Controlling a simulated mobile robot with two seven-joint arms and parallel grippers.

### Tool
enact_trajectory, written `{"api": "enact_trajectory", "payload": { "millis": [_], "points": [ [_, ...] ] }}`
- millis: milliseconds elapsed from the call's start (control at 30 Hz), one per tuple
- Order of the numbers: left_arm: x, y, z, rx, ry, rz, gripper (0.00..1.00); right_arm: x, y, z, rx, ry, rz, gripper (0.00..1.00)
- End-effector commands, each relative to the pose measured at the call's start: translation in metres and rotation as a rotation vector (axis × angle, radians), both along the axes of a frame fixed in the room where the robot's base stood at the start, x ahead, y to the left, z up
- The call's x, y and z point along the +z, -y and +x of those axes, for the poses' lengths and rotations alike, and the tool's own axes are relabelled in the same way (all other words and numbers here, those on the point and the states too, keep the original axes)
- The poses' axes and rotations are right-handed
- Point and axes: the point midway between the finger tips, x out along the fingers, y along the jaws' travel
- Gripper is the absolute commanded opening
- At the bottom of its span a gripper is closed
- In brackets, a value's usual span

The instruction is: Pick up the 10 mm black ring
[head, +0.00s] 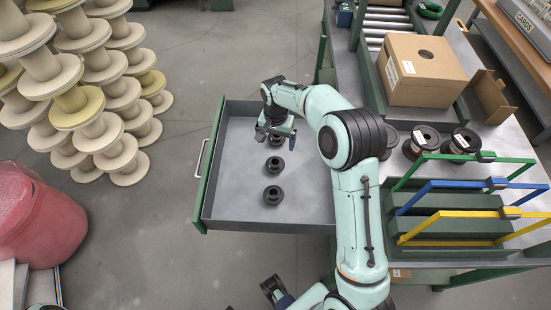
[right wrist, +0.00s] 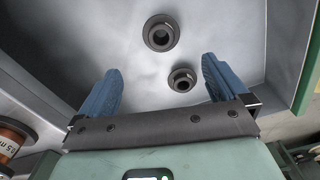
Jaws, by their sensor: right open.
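Black flanged rings stand in a line in the open drawer (head: 235,215). In the head view one ring (head: 275,165) is in the middle and another (head: 273,195) is nearer the front; a third (head: 275,140) is partly hidden under my right gripper (head: 273,130). The right wrist view shows a larger ring (right wrist: 161,33) and a smaller ring (right wrist: 182,79). The smaller one appears between the open blue fingers of my right gripper (right wrist: 162,66), which are empty. No size marking is readable, so I cannot tell which is 10 mm. A dark end, apparently my left gripper (head: 273,288), shows at the bottom; its jaws are unclear.
The drawer's green front (head: 206,170) and low walls surround the rings. To the right, the bench holds a cardboard box (head: 420,70), copper spools (head: 424,138) and coloured frames (head: 460,185). Pale spools (head: 105,125) and a red bin (head: 35,215) stand left.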

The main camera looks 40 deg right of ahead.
Motion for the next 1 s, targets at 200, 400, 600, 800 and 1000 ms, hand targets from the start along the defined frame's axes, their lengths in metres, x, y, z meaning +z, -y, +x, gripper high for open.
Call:
{"api": "enact_trajectory", "payload": {
  "millis": [200, 400, 600, 800, 1000],
  "points": [
    [-0.004, 0.000, -0.002, 0.000, -0.002, 0.000, 0.43, -0.046, 0.000, -0.001, 0.000, -0.006, 0.001, 1.00],
    [-0.006, 0.000, -0.002, 0.000, -0.002, 0.000, 0.43, -0.068, 0.000, 0.000, 0.000, -0.002, 0.001, 1.00],
    [-0.006, 0.000, -0.002, 0.000, -0.002, 0.000, 0.43, -0.086, 0.001, 0.001, 0.000, -0.004, 0.001, 1.00],
    [-0.006, 0.000, -0.002, 0.000, -0.002, 0.000, 0.43, -0.115, 0.001, 0.004, 0.000, -0.003, 0.000, 1.00],
    [-0.006, 0.000, -0.002, 0.000, -0.002, 0.000, 0.43, -0.123, 0.001, 0.005, 0.000, 0.000, 0.000, 1.00]
  ]
}}
